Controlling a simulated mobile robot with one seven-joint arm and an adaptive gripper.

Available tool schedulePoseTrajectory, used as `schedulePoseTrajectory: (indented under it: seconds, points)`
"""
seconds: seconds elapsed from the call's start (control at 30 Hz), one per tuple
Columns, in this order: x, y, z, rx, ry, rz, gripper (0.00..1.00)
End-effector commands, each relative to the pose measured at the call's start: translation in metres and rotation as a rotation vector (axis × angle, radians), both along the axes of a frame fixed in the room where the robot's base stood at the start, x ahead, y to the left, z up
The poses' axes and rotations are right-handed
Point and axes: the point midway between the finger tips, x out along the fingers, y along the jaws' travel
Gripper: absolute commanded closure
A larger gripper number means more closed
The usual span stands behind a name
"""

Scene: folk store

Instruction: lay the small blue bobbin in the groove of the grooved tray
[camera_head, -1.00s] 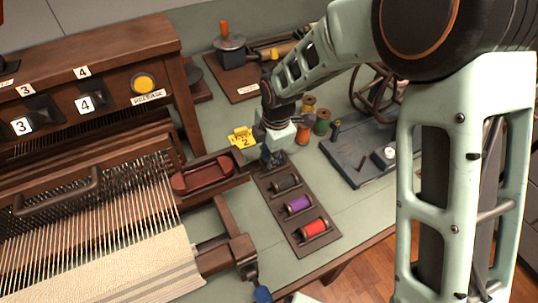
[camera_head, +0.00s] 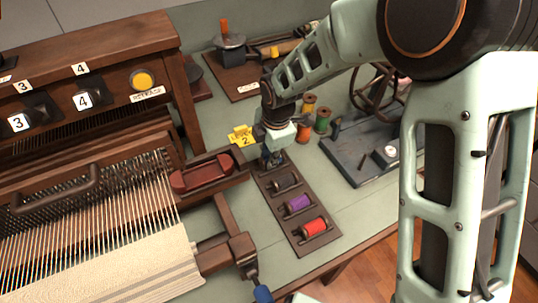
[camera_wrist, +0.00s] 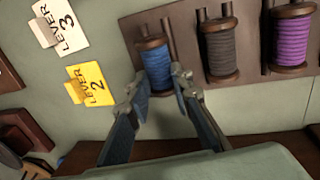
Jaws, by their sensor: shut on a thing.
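The small blue bobbin (camera_wrist: 155,62) has wooden ends and sits between my fingertips at the end of a dark brown board with bobbin cradles (camera_wrist: 186,35). I cannot tell from these views whether it rests in its cradle or is slightly raised. My gripper (camera_wrist: 157,88) is shut on it from the near side. In the head view my gripper (camera_head: 272,160) is low over the far end of this board (camera_head: 291,228), and the fingers mostly hide the blue bobbin. I cannot tell for certain whether this board is the grooved tray.
Grey (camera_head: 285,181), purple (camera_head: 298,203) and red (camera_head: 314,227) bobbins lie along the board. A yellow lever tag (camera_head: 241,136) and a red shuttle (camera_head: 202,174) are left, beside the loom. Upright thread spools (camera_head: 322,120) and a dark slab (camera_head: 350,160) stand right.

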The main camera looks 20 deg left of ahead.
Motion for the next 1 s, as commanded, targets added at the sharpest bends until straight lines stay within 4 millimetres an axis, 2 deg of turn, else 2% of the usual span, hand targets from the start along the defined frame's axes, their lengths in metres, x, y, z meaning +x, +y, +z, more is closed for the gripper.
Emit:
schedulePoseTrajectory:
  seconds: [0.4,0.43,0.6,0.87,1.0]
  points:
    - [0.000,0.000,-0.003,0.000,0.000,0.000,1.00]
    - [0.000,0.000,-0.003,0.000,0.000,0.000,0.77]
    - [0.000,0.000,-0.003,0.000,0.000,0.000,0.59]
    - [0.000,0.000,-0.003,0.000,0.000,0.000,0.59]
    - [0.000,-0.002,0.006,0.001,-0.002,-0.002,0.59]
